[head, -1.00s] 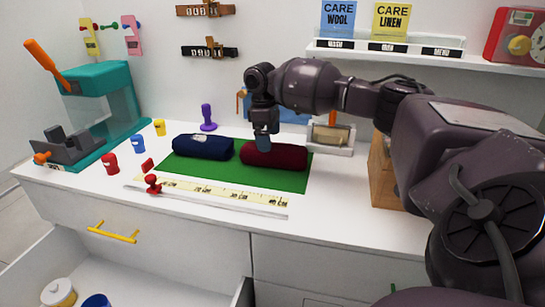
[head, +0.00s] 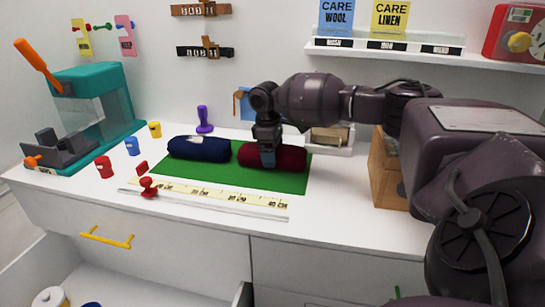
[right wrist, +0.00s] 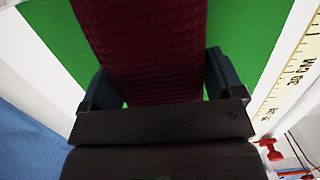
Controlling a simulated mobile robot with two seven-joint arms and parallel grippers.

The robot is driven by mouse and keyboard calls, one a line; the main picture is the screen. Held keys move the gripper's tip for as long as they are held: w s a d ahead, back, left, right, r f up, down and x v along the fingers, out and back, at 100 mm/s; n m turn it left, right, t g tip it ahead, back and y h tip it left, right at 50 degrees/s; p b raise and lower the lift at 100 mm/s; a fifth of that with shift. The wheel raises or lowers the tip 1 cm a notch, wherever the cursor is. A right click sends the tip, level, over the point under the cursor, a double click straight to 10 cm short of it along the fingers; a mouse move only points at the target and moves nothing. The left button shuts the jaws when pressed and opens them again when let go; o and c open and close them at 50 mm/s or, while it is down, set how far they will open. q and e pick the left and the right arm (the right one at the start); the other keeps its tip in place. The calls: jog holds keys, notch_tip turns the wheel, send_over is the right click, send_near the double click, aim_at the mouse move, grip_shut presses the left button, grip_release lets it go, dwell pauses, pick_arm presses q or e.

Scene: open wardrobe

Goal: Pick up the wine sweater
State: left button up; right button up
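The wine sweater (head: 291,157) is a dark red knitted roll lying on the right part of a green mat (head: 225,180). My right gripper (head: 267,160) points down over its left-middle part, and the near finger hides a strip of it. In the right wrist view the sweater (right wrist: 145,50) runs between the two fingers of my right gripper (right wrist: 160,82). The fingers are wide apart, one on each side, with slivers of green mat showing near them. The sweater still rests on the mat. My left gripper is not in view.
A navy roll (head: 199,149) lies just left on the mat. A ruler strip (head: 215,197) with a red stamp (head: 148,188) runs along the front. A wooden block (head: 387,172) stands right, a teal machine (head: 100,105) far left. An open drawer (head: 130,290) is below.

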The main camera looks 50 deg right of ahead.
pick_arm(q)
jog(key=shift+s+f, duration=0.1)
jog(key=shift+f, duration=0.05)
pick_arm(e)
jog(key=shift+c, duration=1)
jog(key=shift+r, duration=0.1)
jog(key=shift+r, duration=0.25)
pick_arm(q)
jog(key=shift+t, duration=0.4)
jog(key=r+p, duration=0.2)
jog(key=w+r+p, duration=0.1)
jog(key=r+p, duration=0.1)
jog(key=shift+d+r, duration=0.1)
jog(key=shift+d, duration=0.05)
pick_arm(e)
notch_tip(320, 180, up, 19)
jog(key=shift+r, duration=0.15)
